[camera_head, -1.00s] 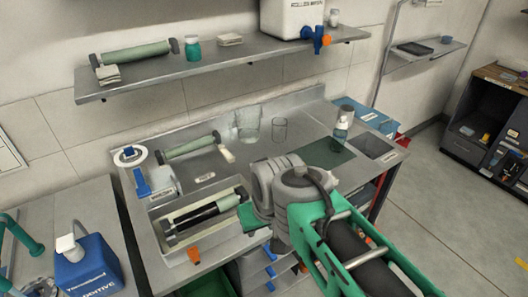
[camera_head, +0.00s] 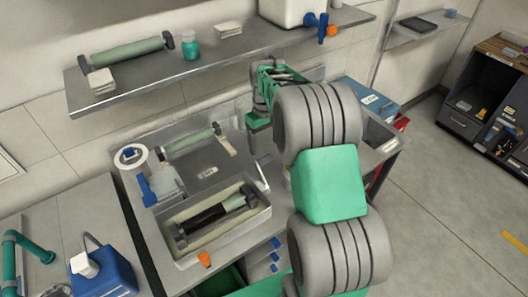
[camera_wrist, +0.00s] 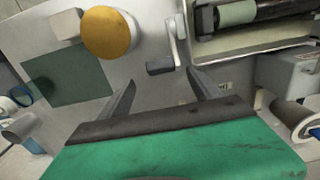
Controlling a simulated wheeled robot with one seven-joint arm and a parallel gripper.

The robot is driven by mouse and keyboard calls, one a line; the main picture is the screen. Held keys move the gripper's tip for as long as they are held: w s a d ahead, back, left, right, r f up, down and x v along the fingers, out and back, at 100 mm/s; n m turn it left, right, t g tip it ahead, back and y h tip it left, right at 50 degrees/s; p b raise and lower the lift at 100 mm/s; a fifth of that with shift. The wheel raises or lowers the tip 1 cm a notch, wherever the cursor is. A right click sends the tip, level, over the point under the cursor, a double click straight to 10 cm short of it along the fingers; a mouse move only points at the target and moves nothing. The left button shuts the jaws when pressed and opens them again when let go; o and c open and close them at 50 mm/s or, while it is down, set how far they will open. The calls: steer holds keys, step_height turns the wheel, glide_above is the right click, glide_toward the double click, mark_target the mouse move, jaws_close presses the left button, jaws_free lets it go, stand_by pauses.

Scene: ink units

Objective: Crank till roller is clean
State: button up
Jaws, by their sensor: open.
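The roller (camera_head: 205,217) lies in a grey open tray (camera_head: 264,214) at the front of the bench. Its left and middle part is black and its right end is pale green; part of it also shows in the wrist view (camera_wrist: 275,10). The grey crank (camera_head: 262,173) stands at the tray's right end. In the wrist view the crank (camera_wrist: 171,45) has its dark handle just ahead of the fingertips, roughly between them. My gripper (camera_wrist: 160,78) is open and empty, with no visible contact with the handle. In the head view its fingers are hard to make out.
A second, green roller (camera_head: 188,142) lies behind the tray. An orange-topped round thing (camera_wrist: 108,34), a white block (camera_wrist: 66,24) and a dark green mat (camera_wrist: 68,75) lie near my gripper. A shelf (camera_head: 150,88) overhangs the bench's back.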

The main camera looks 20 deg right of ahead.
mark_target(264, 157)
step_height(264, 157, down, 8)
steer(key=b, duration=0.4)
steer(key=shift+r, duration=0.25)
steer(key=shift+r, duration=0.1)
